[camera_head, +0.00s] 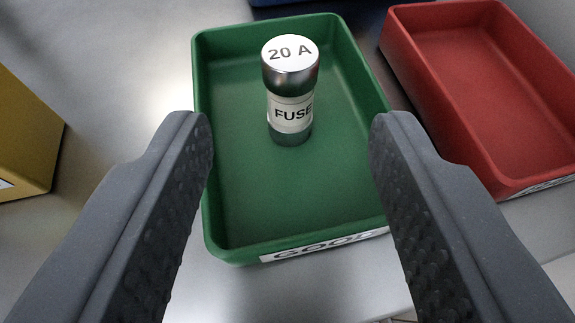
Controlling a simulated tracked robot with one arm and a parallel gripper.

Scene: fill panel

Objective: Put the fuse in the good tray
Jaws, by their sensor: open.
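The fuse (290,95) is a cylinder with metal caps, a white band marked "FUSE" and a white top marked "20 A". It stands upright inside the green tray (230,245), in its far half. The tray's front label reads "GOOD", partly covered by my right finger. My gripper (290,135) is open, with its two dark fingers wide apart on either side of the picture. The fuse shows in the gap between the fingertips and touches neither of them.
A red tray (490,90), empty where visible, stands to the right of the green one. A yellow container (25,135) is at the left edge. A dark blue object (310,6) shows at the top. Grey surface lies between the yellow and green containers.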

